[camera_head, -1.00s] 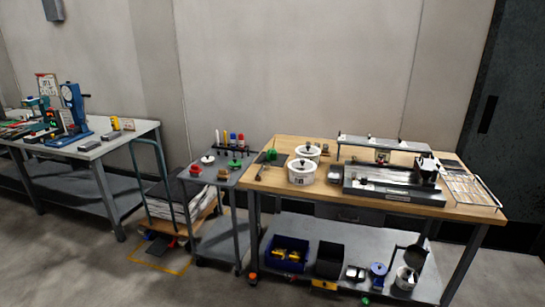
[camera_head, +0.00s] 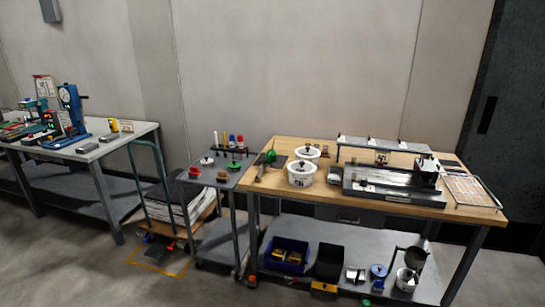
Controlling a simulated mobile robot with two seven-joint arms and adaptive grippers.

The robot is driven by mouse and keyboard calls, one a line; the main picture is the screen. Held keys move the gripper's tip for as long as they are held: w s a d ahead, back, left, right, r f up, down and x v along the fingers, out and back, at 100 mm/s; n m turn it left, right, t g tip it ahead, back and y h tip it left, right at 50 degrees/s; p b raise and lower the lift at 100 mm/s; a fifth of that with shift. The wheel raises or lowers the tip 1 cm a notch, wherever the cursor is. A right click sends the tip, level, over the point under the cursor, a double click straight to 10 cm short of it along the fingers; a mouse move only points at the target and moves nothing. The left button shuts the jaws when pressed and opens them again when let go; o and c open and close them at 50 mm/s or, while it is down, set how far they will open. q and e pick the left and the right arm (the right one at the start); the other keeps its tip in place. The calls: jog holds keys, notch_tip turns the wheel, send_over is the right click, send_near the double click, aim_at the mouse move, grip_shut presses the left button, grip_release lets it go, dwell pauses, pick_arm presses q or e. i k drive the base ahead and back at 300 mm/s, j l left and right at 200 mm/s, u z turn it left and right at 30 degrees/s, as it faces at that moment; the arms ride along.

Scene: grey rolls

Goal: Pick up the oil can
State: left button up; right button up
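I cannot pick out the oil can with certainty at this size. A small green object with a dark, thin part (camera_head: 270,157) lies at the left end of the wooden-topped bench (camera_head: 330,200). A blue round can-like item (camera_head: 379,271) stands on the bench's lower shelf; either could be it, but I cannot tell. Neither of my grippers shows in the head view.
A blue bin (camera_head: 288,255) sits on the lower shelf.

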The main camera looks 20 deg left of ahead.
aim_at(271, 154)
jog(key=i+j+z, duration=0.2)
jog(key=i+j, duration=0.2)
jog(key=j, duration=0.25)
jog(key=i+j+z, duration=0.1)
jog(key=j, duration=0.25)
jog(key=i+j+z, duration=0.1)
jog(key=i+j, duration=0.15)
jog(key=j, duration=0.15)
jog(key=i+j+z, duration=0.1)
jog(key=j, duration=0.25)
jog(key=i+j+z, duration=0.1)
jog(key=i+j, duration=0.15)
jog(key=j, duration=0.15)
jog(key=i+j+z, duration=0.1)
jog(key=j, duration=0.3)
jog(key=i+j+z, duration=0.1)
jog(key=j, duration=0.35)
